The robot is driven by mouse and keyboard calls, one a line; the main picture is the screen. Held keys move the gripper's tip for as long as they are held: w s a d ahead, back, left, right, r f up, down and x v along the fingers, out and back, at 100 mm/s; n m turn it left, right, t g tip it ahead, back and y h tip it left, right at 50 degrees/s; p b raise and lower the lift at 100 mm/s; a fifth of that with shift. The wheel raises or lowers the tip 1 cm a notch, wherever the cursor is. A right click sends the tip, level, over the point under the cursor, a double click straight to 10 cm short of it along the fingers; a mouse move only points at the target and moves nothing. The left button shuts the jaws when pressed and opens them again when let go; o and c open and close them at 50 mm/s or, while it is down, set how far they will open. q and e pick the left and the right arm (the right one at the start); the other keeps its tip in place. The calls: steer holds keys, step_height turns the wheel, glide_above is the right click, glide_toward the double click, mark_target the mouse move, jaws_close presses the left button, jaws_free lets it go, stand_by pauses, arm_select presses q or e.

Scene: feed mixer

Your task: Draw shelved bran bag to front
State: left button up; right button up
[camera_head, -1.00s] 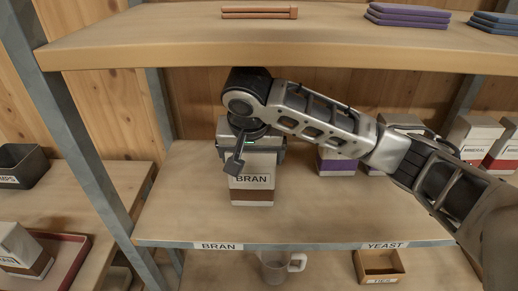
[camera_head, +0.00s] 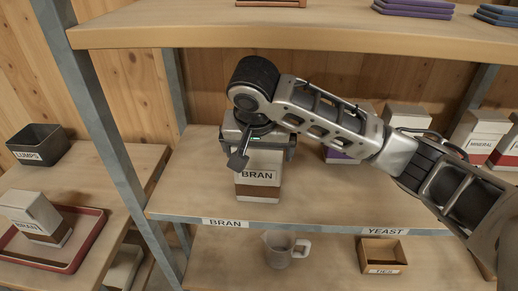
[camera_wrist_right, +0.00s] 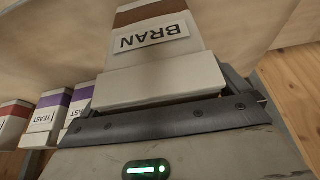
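The bran bag (camera_head: 257,177), white with a brown band and a BRAN label, stands upright on the middle shelf (camera_head: 185,190), close behind the front edge above the BRAN shelf label (camera_head: 225,222). My right gripper (camera_head: 258,145) is over its top, with its fingers on either side, shut on it. In the right wrist view the bag (camera_wrist_right: 160,60) sits between the dark fingers, directly against the gripper. The bag's top is hidden by the gripper. My left gripper is not in view.
Purple-banded yeast bags (camera_wrist_right: 48,115) and red-banded mineral bags (camera_head: 478,135) stand to the right on the same shelf. A shelf board (camera_head: 300,35) lies above. A jug (camera_head: 280,250) and a small wooden box (camera_head: 382,255) are below.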

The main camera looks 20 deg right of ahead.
steer(key=shift+r, duration=0.15)
steer(key=s+a, duration=0.5)
steer(key=s, duration=0.6)
steer(key=shift+a+r, duration=0.3)
steer(key=shift+r, duration=0.1)
steer(key=shift+s, duration=0.1)
